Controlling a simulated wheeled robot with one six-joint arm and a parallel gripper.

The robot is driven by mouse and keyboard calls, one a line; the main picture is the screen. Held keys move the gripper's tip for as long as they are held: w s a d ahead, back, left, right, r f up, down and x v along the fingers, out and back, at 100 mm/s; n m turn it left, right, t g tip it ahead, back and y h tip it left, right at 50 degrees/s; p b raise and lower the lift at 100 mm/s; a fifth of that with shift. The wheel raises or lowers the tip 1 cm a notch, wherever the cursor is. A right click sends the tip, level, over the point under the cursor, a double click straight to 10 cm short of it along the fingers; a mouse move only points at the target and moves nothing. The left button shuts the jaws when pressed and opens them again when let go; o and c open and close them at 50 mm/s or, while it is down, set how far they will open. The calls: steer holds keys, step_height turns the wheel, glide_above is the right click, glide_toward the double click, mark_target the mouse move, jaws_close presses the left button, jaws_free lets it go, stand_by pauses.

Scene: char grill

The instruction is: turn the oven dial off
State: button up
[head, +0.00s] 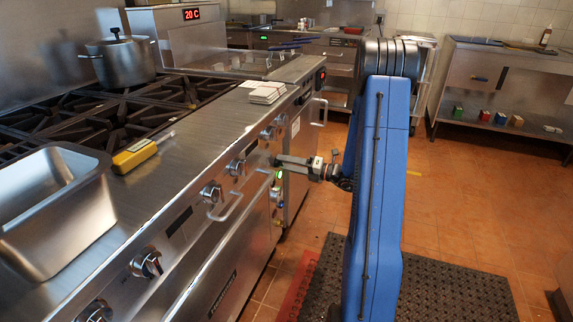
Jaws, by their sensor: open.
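A row of dials runs along the stove's steel front panel (190,222). They include a near dial (146,264), a middle dial (211,192), another dial (235,167) and a farther one (268,132). A small knob (276,192) sits below a lit green lamp (279,174) at the panel's right part. I cannot tell from markings which is the oven dial. My gripper (281,161) is open and empty, reaching left toward the panel just above the green lamp. I cannot tell whether its tips touch anything.
A yellow device (134,155), a steel pan (54,205) and white cards (267,93) lie on the stovetop. A pot (119,61) stands on the burners. Oven handles (226,208) stick out from the front. A dark mat (430,290) covers the floor; tiled floor is clear at right.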

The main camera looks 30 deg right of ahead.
steer(key=shift+w+a, duration=0.1)
steer(key=c, duration=1)
